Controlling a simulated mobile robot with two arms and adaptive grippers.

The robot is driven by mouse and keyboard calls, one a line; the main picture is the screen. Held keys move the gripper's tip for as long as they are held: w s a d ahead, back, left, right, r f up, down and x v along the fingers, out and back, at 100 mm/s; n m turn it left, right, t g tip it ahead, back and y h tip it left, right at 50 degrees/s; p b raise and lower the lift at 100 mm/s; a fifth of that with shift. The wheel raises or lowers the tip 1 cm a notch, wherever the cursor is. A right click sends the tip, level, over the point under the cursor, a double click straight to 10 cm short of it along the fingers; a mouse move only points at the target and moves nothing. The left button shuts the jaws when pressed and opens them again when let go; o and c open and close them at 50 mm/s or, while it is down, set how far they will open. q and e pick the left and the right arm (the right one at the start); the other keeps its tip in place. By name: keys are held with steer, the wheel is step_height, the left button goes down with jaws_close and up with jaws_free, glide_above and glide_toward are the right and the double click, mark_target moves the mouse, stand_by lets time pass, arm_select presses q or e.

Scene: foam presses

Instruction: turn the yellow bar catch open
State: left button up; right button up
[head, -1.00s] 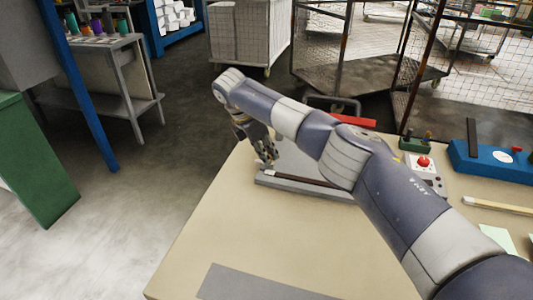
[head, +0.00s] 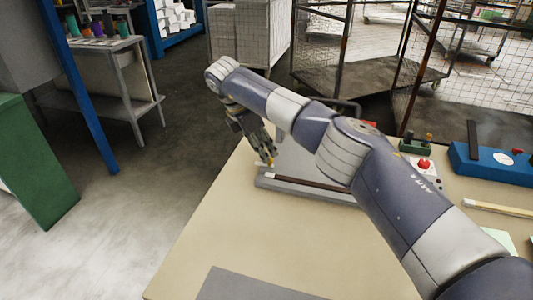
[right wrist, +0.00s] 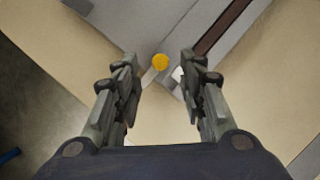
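The yellow bar catch shows in the right wrist view as a round yellow knob (right wrist: 160,62) with a short pale bar beside it, at the corner of a grey plate. In the head view only a small yellow spot (head: 271,163) shows at my fingertips. My left gripper is out of view.
My right arm hides much of the press. To its right on the table are a control box with a red button (head: 424,164), a green holder (head: 415,147) and a blue tool block (head: 492,163). A grey mat (head: 255,286) lies in front. The table's left part is clear.

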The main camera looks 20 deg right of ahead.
steer(key=v, duration=0.8)
steer(key=shift+r, duration=0.2)
steer(key=shift+f, duration=0.1)
